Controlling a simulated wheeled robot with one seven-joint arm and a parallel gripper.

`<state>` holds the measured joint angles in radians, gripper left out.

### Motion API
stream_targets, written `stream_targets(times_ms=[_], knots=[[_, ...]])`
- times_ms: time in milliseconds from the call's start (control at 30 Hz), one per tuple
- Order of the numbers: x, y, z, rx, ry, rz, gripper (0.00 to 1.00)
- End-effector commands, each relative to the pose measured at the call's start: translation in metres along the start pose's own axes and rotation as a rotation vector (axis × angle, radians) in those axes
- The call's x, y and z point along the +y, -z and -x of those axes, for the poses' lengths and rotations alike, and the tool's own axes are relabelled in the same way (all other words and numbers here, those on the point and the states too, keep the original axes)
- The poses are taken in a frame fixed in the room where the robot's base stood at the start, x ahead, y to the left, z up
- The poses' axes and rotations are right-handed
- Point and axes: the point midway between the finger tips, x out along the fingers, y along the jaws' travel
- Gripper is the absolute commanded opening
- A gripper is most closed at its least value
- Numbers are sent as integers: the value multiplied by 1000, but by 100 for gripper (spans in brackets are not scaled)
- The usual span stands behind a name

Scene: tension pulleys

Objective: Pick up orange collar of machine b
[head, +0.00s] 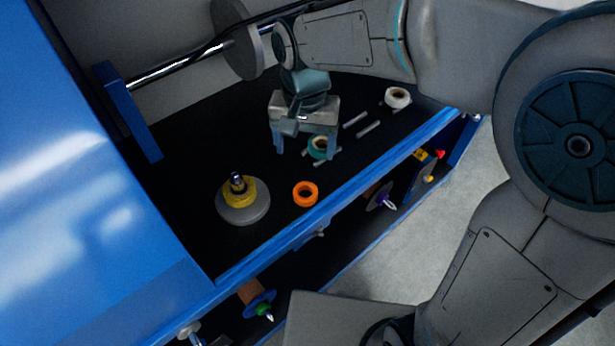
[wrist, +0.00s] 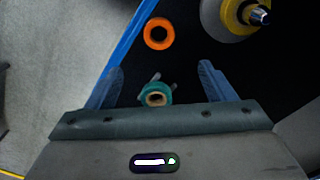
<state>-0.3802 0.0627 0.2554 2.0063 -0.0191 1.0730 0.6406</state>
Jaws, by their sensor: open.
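The orange collar (head: 305,194) is a ring lying flat on the black surface, near the blue front edge. It also shows at the top of the wrist view (wrist: 159,33), beyond the fingertips. My gripper (head: 307,150) is open and points down over the black surface, up and to the right of the collar in the head view. A teal collar (head: 319,148) lies below my gripper and shows between the fingers in the wrist view (wrist: 155,95). No object is held between the fingers.
A grey disc (head: 243,213) with a yellow collar (head: 237,191) around a metal post stands left of the orange collar. A white collar (head: 397,97) and metal pins (head: 369,127) lie to the right. A blue rail (head: 340,195) edges the surface.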

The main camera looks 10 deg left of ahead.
Motion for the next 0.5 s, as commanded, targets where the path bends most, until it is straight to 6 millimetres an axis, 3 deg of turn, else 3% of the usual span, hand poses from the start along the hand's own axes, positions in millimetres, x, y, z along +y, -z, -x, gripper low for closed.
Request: stream_targets(times_ms=[300, 500], knots=[[-2, -2, -57, -8, -3, 1, 76], [-2, -1, -81, -3, -1, 1, 76]])
